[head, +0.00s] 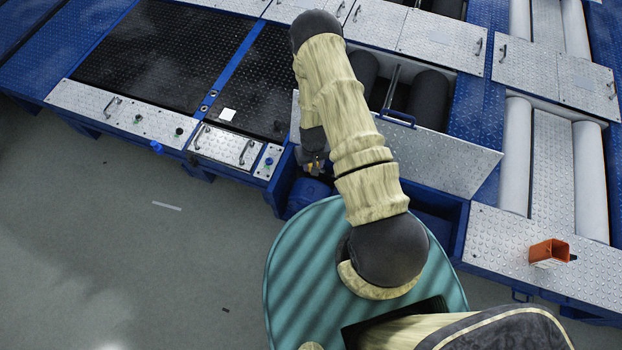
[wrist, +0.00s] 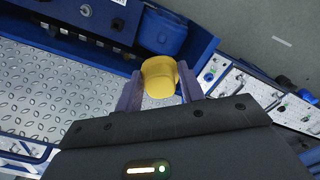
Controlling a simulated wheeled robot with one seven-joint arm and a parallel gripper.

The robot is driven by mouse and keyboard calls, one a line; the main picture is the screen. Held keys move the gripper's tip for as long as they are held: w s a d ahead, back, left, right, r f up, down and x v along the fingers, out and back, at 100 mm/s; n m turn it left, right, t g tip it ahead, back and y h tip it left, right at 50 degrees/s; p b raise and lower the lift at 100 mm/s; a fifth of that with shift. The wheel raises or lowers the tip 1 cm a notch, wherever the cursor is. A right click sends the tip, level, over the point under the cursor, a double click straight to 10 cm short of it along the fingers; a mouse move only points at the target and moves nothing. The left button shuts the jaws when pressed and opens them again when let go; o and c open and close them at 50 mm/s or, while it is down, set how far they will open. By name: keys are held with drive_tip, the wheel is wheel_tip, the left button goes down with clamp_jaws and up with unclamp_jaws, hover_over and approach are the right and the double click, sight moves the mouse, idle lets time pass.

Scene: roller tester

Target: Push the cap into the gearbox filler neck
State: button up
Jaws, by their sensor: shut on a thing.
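My gripper (wrist: 160,86) is shut on the yellow cap (wrist: 160,72), which sits between the two purple-grey fingers in the wrist view. In the head view my gripper (head: 314,164) is at the end of my arm, over an opening in the machine's near side, with a bit of yellow showing. A blue rounded housing (wrist: 162,32), likely the gearbox, lies just beyond the cap; it also shows in the head view (head: 308,194). The filler neck cannot be made out. I cannot tell whether the cap touches anything beyond the fingers.
A tilted metal tread-plate cover (head: 445,158) stands right of my arm. Panels with handles and knobs (head: 218,146) lie to the left. An orange block-like object (head: 549,252) sits on the plate at the right. The grey floor (head: 110,230) is open at lower left.

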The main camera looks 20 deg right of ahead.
drive_tip(key=shift+d+f+b, duration=0.15)
drive_tip(key=shift+f+b, duration=0.4)
drive_tip(key=shift+b, duration=0.05)
drive_tip(key=w+f+n+b, duration=0.1)
drive_tip(key=w+f+b, duration=0.1)
drive_tip(key=f+b, duration=0.8)
drive_tip(key=w+f+b, duration=0.1)
drive_tip(key=f+b, duration=0.9)
drive_tip(key=b, duration=0.8)
drive_tip(key=shift+w+f+n, duration=0.35)
drive_tip(key=shift+f+n, duration=0.05)
drive_tip(key=shift+r, duration=0.1)
drive_tip(key=shift+f+b, duration=1.25)
drive_tip(key=shift+f, duration=1.35)
drive_tip(key=shift+f, duration=0.7)
